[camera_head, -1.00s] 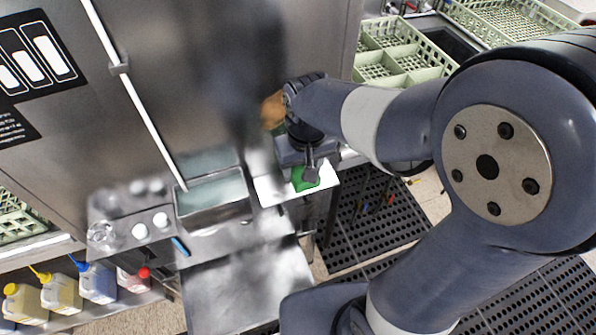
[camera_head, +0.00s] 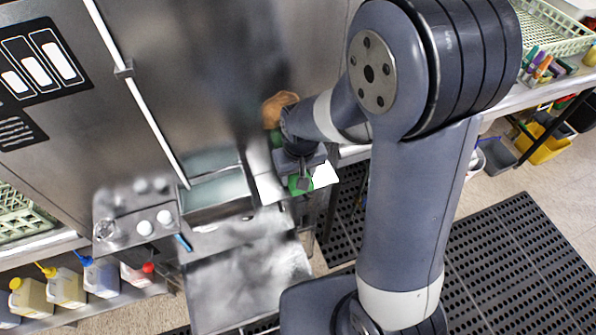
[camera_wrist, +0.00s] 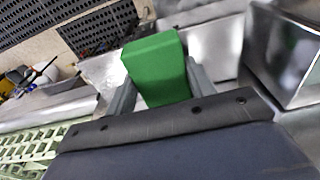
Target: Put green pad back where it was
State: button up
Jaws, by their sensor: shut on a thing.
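The green pad (camera_wrist: 155,68) is a bright green block between the two fingers of my gripper (camera_wrist: 158,85) in the wrist view. The gripper is shut on it. In the head view the gripper (camera_head: 302,182) points down over a white sheet or board (camera_head: 325,174), and part of the green pad (camera_head: 294,186) shows under the fingers. My wrist hides much of the pad there. I cannot tell whether the pad touches the white surface.
A metal basin (camera_head: 216,192) lies left of the gripper. A brown object (camera_head: 279,108) stands behind my wrist. Several bottles (camera_head: 66,286) stand on a low shelf at lower left. A perforated black mat (camera_head: 525,265) covers the floor at right.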

jog(key=shift+f, duration=0.2)
jog(key=o, duration=0.9)
jog(key=shift+o, duration=0.2)
jog(key=shift+r, duration=0.1)
jog(key=shift+r, duration=0.6)
notch_tip(320, 180, up, 11)
jog(key=s, duration=0.1)
jog(key=shift+s+d+b, duration=0.2)
jog(key=shift+b, duration=0.1)
jog(key=shift+d+f, duration=0.1)
